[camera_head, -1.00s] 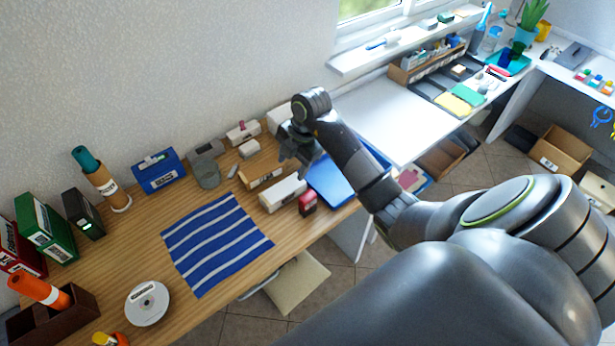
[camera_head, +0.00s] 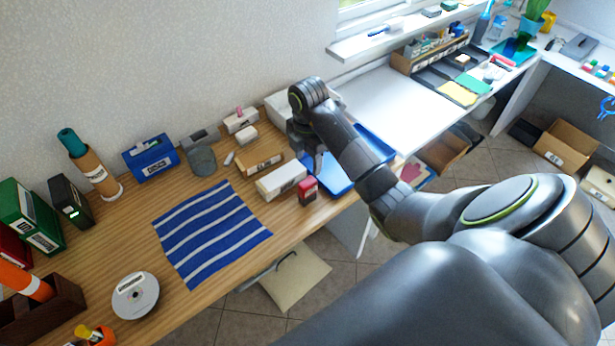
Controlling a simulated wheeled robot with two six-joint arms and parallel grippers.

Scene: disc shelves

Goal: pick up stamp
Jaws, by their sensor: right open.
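A small red and dark block, which looks like the stamp (camera_head: 307,192), stands on the wooden desk near its front right edge, just right of a long white box (camera_head: 281,181). My right gripper (camera_head: 313,166) is open above and just behind the stamp, near the blue tray. Its fingers point down and do not appear to touch the stamp. The arm's wrist hides part of the gripper and the tray behind it. My left gripper is not in view.
A blue tray (camera_head: 335,186) lies close right of the stamp. A blue striped cloth (camera_head: 210,232) covers the desk to the left. A tan box (camera_head: 259,163) and other small boxes stand behind. A disc (camera_head: 135,297) lies at front left.

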